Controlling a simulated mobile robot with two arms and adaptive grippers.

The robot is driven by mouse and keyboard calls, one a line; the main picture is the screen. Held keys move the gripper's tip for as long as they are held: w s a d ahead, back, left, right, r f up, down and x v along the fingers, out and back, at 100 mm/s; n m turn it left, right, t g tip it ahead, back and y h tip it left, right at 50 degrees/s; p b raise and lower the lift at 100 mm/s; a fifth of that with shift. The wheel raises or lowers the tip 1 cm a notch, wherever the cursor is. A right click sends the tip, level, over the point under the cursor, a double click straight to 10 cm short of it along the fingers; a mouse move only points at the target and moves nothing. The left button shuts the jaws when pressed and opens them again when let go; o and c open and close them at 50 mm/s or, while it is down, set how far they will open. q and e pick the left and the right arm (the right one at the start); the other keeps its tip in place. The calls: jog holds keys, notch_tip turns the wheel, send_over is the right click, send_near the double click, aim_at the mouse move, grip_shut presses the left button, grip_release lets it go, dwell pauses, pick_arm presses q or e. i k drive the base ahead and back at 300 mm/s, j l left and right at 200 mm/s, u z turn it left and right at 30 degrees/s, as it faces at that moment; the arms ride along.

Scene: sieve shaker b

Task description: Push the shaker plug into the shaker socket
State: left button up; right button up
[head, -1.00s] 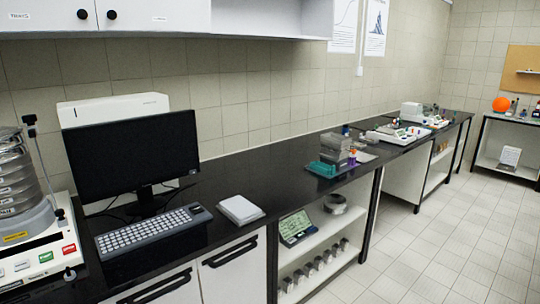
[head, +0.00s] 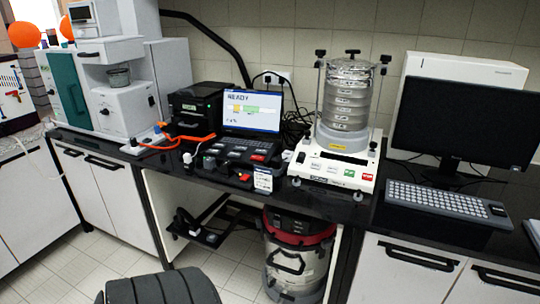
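The sieve shaker (head: 338,160) stands on the black bench right of centre, with a clamped stack of round metal sieves (head: 347,95) on its white base. A pale wall socket plate (head: 277,75) is behind the laptop, with black plugs or cables at it. I cannot tell which of these belongs to the shaker. Dark cables (head: 296,125) hang in a tangle between the laptop and the shaker. The shaker plug cannot be picked out for certain. Neither of my grippers is in view.
A laptop (head: 251,107) and small items crowd the bench left of the shaker. A monitor (head: 466,125) and keyboard (head: 437,199) are at right. A red-and-grey vacuum (head: 299,262) stands underneath. A dark ribbed shape (head: 165,288) is at the bottom. Floor (head: 70,272) is clear at lower left.

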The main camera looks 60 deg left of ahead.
aim_at(276, 162)
jog(key=u, duration=1.85)
jog(key=i+j, duration=0.45)
jog(key=j, duration=0.25)
jog(key=i+j+z, duration=0.1)
jog(key=i+j, duration=0.35)
jog(key=j, duration=0.3)
jog(key=i+j, duration=0.45)
jog(key=j, duration=0.25)
jog(key=i+j+z, duration=0.1)
jog(key=j, duration=0.3)
jog(key=i, duration=0.1)
